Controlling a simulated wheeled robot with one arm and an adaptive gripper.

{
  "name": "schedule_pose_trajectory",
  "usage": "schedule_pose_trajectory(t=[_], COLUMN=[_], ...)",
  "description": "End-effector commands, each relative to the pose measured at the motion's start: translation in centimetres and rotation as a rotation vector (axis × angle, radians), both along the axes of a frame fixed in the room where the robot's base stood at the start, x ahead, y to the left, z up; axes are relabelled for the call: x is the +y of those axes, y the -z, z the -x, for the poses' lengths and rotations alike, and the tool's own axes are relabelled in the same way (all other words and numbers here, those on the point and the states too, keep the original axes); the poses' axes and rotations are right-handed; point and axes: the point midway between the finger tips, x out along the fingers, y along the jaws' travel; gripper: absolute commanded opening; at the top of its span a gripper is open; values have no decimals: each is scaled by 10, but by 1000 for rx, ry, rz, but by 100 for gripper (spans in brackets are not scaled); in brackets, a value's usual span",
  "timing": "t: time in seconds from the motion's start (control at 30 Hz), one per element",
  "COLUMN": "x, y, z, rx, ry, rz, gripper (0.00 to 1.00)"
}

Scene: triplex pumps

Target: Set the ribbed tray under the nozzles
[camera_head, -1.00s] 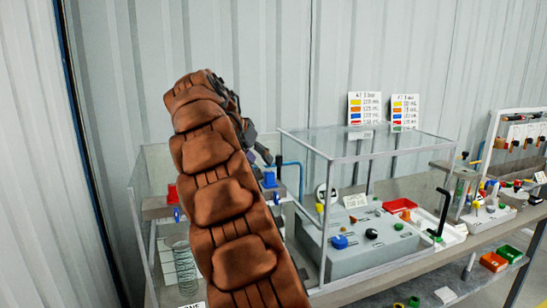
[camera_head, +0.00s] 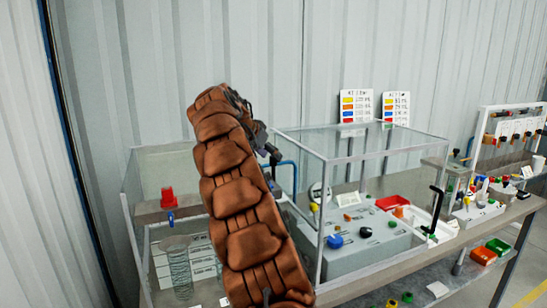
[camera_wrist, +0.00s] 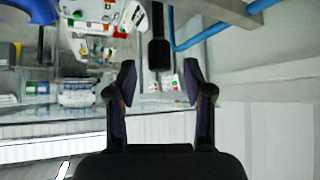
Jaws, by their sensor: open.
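My gripper (camera_wrist: 160,82) is open in the wrist view, with nothing between its fingers. A clear ribbed cylinder (camera_head: 178,268) stands upright inside that enclosure. I cannot make out a ribbed tray for certain in either view. A dark block-ended part (camera_wrist: 160,50) shows beyond the fingers in the wrist view.
A glass-walled case (camera_head: 322,200) stands over a grey panel (camera_head: 375,246) with coloured knobs. A blue pipe (camera_wrist: 205,36) passes right of the fingers. Coloured bins (camera_head: 483,256) sit on the lower shelf.

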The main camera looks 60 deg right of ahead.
Motion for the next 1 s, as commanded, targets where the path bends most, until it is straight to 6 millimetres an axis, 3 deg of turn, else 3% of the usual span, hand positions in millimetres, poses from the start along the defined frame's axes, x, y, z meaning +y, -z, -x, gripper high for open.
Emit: schedule_pose_trajectory(t=[0.2, 0.53, 1.0], x=[-19, -22, -22], y=[18, 22, 22], z=[3, 3, 3], rx=[0, 0, -1], ry=[2, 1, 1], rz=[-2, -1, -1], gripper=[52, 51, 2])
